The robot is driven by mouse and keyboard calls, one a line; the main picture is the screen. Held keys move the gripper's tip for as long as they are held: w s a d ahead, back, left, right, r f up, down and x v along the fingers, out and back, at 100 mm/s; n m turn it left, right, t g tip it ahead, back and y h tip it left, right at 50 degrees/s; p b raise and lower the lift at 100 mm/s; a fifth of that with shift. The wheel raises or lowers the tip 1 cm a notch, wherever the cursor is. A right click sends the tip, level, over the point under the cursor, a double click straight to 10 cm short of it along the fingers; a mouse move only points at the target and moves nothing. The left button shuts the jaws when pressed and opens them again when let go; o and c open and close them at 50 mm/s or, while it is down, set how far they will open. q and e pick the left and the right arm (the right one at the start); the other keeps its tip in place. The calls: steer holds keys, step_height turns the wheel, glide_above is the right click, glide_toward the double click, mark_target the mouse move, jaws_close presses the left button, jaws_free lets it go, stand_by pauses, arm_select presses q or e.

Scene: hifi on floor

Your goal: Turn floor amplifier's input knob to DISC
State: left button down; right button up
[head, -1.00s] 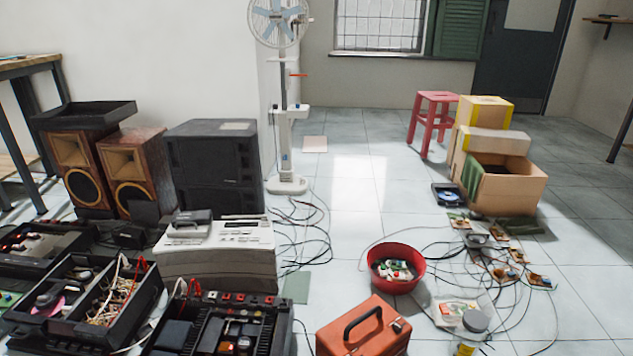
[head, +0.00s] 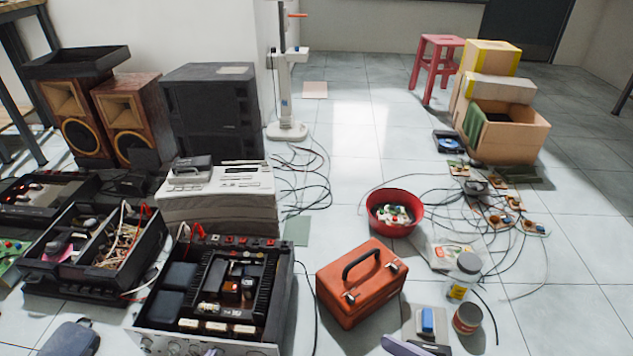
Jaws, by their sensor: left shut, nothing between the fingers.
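The floor amplifier (head: 215,285) stands at the bottom, left of centre in the head view, with its top off and its inner parts bare. A strip of its pale front panel (head: 160,345) shows at the lower edge, with round knobs (head: 146,343) on it. The panel is seen steeply from above and cut off by the frame, so I cannot read its labels or tell which way the input knob points. My left gripper (head: 212,352) barely shows at the bottom edge, close to the panel; it is shut and empty. Whether it touches a knob is hidden. My right gripper is not in view.
Another open chassis (head: 95,250) lies left of the amplifier, and a pale machine (head: 218,200) stands behind it. An orange toolbox (head: 360,285) is to the right, with a red bowl (head: 394,212) behind it. Cables and small boards spread at right. Bare tiles lie mid-floor.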

arm_select(q)
steer(key=shift+a, duration=0.3)
stand_by(0.4)
steer(key=shift+a+r, duration=0.1)
steer(key=shift+r, duration=0.25)
steer(key=s+p, duration=0.1)
steer(key=s, duration=0.5)
steer(key=shift+a, duration=0.25)
